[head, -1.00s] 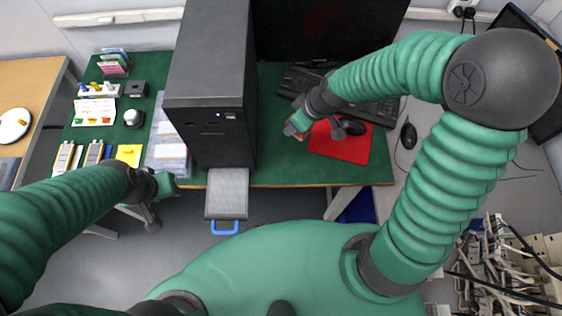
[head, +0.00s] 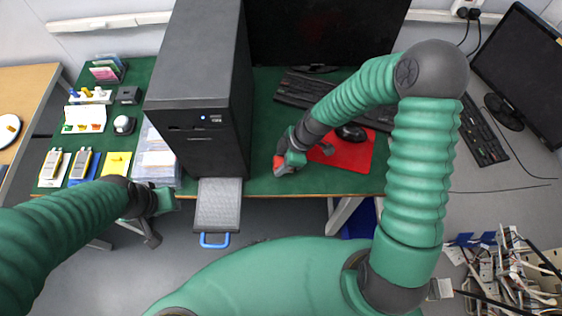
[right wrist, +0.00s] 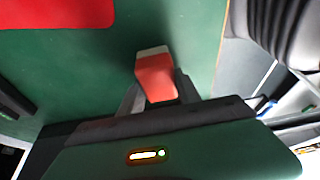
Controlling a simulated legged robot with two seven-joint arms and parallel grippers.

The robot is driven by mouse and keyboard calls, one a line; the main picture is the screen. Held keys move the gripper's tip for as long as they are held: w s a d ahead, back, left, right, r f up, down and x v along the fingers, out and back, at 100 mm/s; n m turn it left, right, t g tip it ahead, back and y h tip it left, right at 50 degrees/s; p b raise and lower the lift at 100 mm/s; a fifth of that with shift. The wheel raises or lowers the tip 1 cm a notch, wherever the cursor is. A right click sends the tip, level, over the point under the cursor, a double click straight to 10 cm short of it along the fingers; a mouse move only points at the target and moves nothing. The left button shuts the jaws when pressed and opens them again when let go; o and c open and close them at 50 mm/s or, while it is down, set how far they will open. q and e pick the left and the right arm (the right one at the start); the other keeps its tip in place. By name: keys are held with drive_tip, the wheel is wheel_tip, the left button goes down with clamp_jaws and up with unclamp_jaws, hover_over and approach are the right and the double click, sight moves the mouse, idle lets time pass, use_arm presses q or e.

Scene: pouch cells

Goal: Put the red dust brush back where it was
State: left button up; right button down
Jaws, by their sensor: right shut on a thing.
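The red dust brush (right wrist: 155,78) shows in the right wrist view as a short red block with a pale end. My right gripper (right wrist: 155,100) is shut on it. In the head view my right gripper (head: 290,163) is over the green desktop near its front edge, left of the red mat, and only a bit of the red brush (head: 279,162) shows; the rest is hidden by the gripper. My left gripper (head: 152,212) hangs in front of the desk's edge at the left; its jaws are too unclear to read.
A black computer tower (head: 200,90) stands on the green desk (head: 262,115), left of my right gripper. A grey tray with a blue handle (head: 215,241) juts out before it. A black mouse (head: 351,133) lies on the red mat (head: 352,155).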

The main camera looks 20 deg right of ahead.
drive_tip(key=shift+s+a, duration=0.1)
drive_tip(key=shift+a, duration=0.45)
drive_tip(key=c, duration=0.9)
unclamp_jaws()
drive_tip(key=shift+a, duration=0.45)
drive_tip(key=shift+o, duration=0.2)
drive_tip(key=shift+d, duration=0.65)
drive_tip(key=shift+d+r, duration=0.15)
drive_tip(key=shift+r, duration=0.05)
drive_tip(key=v, duration=0.7)
drive_tip(key=a+p+v, duration=0.1)
drive_tip(key=v, duration=0.2)
drive_tip(key=shift+d+r, duration=0.1)
drive_tip(key=shift+r, duration=0.4)
use_arm(q)
drive_tip(key=shift+a+r, duration=0.4)
drive_tip(key=shift+a, duration=0.1)
use_arm(e)
drive_tip(key=s+d+r+m+t+h, duration=0.1)
drive_tip(key=s+d+m+h, duration=0.3)
drive_tip(key=s+m, duration=0.4)
drive_tip(key=shift+s+r+m, duration=0.25)
drive_tip(key=shift+r+m, duration=0.6)
drive_tip(key=shift+m, duration=2.55)
